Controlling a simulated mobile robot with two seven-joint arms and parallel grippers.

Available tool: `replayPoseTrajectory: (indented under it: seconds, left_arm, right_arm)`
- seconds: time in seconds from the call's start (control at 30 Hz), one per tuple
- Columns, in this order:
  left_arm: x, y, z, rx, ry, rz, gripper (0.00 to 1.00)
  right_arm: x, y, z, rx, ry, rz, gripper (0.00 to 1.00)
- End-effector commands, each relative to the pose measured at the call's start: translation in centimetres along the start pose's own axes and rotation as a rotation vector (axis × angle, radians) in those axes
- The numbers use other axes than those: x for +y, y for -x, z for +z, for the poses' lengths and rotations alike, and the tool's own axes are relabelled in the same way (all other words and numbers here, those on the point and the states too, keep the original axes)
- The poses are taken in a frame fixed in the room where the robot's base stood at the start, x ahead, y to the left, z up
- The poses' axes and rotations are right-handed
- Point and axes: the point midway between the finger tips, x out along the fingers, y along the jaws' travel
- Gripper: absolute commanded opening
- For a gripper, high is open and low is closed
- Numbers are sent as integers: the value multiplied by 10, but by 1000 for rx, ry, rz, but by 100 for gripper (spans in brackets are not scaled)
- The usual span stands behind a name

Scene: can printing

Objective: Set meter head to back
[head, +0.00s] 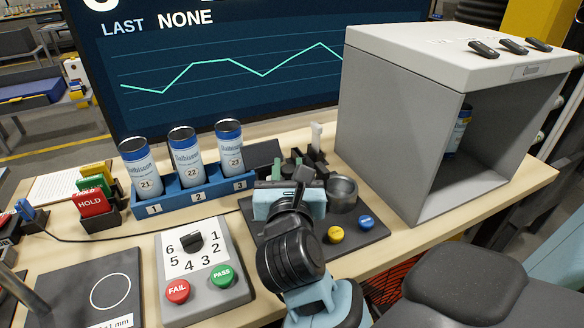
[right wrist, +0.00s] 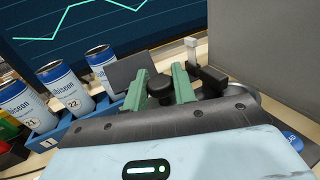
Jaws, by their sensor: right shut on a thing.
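The meter stands on a dark base plate (head: 369,233) at the middle of the bench, with a round metal cup (head: 342,190) on it. My right gripper (head: 288,168) is over the back left of this plate and hides much of the meter. In the right wrist view its green fingers (right wrist: 160,82) are shut on a black knob-like part (right wrist: 160,90), which I take to be the meter head. A black block (right wrist: 214,76) and a pale upright piece (right wrist: 191,48) stand just right of the fingers. Which way the head faces is hidden. My left gripper is not in view.
A blue rack (head: 197,195) with three cans stands left of the gripper. A grey open-fronted box (head: 387,130) stands to the right. A dial panel (head: 212,245) with red and green buttons is at the front. Yellow (head: 335,234) and blue (head: 366,222) buttons are close by.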

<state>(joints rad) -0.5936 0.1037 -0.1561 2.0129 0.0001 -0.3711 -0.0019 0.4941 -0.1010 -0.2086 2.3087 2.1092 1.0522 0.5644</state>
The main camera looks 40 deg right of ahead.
Motion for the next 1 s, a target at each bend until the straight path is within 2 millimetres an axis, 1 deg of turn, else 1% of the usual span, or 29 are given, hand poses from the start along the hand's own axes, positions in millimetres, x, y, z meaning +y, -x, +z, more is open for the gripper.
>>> replayPoseTrajectory:
  seconds: [0.1,0.43,0.47,0.57,0.6,1.0]
  left_arm:
    - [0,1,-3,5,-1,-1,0]
    - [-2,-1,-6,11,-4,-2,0]
    - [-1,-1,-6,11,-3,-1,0]
    - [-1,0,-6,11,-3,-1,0]
    - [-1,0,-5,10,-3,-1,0]
    - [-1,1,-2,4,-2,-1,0]
  right_arm:
    - [7,2,0,3,-4,3,0]
    - [11,4,0,1,-3,9,0]
    - [11,4,0,1,-3,9,30]
    - [10,4,0,1,-3,8,44]
    - [10,4,0,1,-3,7,45]
    - [8,3,0,1,-1,2,45]
